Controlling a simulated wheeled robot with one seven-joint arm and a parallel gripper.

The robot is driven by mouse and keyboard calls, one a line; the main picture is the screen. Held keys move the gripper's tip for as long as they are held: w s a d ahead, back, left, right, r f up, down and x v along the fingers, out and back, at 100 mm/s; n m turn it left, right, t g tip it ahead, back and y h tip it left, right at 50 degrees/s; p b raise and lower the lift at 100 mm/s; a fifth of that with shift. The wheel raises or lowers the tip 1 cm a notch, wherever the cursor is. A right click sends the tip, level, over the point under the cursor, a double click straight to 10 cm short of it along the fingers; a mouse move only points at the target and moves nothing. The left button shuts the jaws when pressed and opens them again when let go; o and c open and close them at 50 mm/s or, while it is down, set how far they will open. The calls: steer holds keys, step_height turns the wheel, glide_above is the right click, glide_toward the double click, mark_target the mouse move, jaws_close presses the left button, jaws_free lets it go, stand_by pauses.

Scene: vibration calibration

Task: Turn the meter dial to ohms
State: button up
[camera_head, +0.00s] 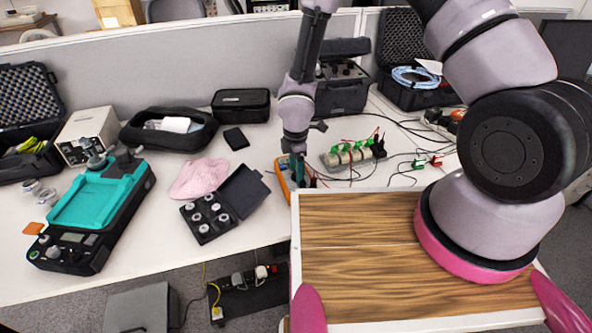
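The meter (282,178), an orange-edged handheld unit, lies on the white table near its front edge, left of my wooden-topped base. Only part of its orange rim shows; its dial is hidden behind my gripper. My gripper (298,168) points down over the meter at the end of my arm. Its fingers are small and dark here, and I cannot tell whether they touch the dial or how far apart they are.
Right of the meter is a power strip (345,157) with green plugs and loose cables. To the left are an open black case of weights (208,213), a pink cloth (198,178) and a teal-topped shaker (98,195). A grey partition (150,66) stands behind.

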jaws_close()
steer(key=shift+m, duration=0.4)
steer(key=m, duration=0.3)
steer(key=shift+m, duration=0.3)
steer(key=shift+w+m, duration=0.1)
steer(key=shift+m, duration=1.5)
steer(key=shift+o, duration=0.3)
jaws_free()
